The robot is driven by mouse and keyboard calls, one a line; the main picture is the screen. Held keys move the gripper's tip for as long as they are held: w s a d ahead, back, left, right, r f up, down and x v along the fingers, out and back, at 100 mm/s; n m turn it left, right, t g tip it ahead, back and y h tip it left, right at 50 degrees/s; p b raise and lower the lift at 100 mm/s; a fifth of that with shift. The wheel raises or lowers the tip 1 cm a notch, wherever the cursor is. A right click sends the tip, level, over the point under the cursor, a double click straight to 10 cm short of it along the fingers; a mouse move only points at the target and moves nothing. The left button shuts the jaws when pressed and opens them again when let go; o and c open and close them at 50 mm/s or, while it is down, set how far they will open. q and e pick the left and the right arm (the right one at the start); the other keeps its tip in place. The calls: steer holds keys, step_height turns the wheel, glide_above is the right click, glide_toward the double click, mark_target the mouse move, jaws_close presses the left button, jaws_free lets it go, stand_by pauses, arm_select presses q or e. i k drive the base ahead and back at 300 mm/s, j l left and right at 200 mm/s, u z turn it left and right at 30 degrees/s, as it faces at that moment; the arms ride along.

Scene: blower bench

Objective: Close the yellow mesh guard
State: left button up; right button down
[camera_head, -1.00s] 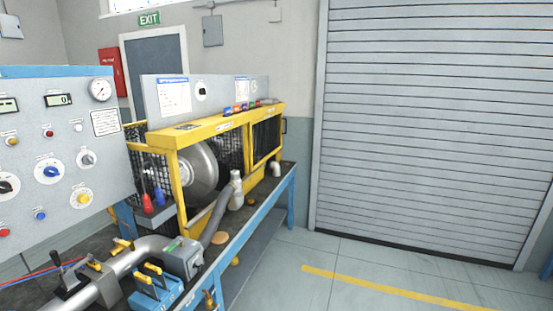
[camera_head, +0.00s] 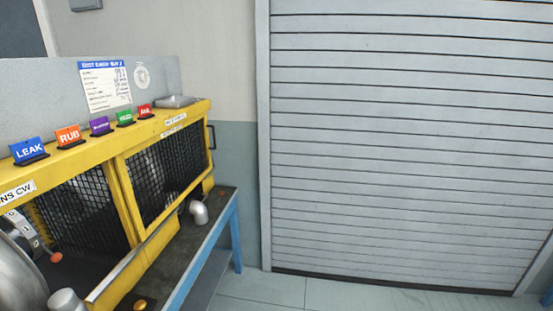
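The yellow mesh guard (camera_head: 172,172) is a yellow-framed panel of black mesh at the right end of the long yellow housing (camera_head: 70,158) on the bench. A dark handle (camera_head: 212,136) sticks out at its right end. Left of the panel, the front of the housing looks uncovered, with dark mesh (camera_head: 88,212) further back inside. I cannot tell for certain how far the guard stands open. Neither of my grippers is in view.
Several coloured tags, among them a blue LEAK tag (camera_head: 29,150) and an orange RUB tag (camera_head: 69,136), stand on the housing top. The floor before the roller shutter (camera_head: 400,140) is clear.

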mark_target(119, 160)
steer(key=i, duration=0.8)
steer(key=i+l+u, duration=0.1)
steer(key=i, duration=0.7)
steer(key=i+j+u, duration=0.1)
steer(key=i+u, duration=0.65)
steer(key=u, duration=0.2)
steer(key=i+l+u, duration=0.2)
steer(key=i+u, duration=0.25)
steer(key=k, duration=0.1)
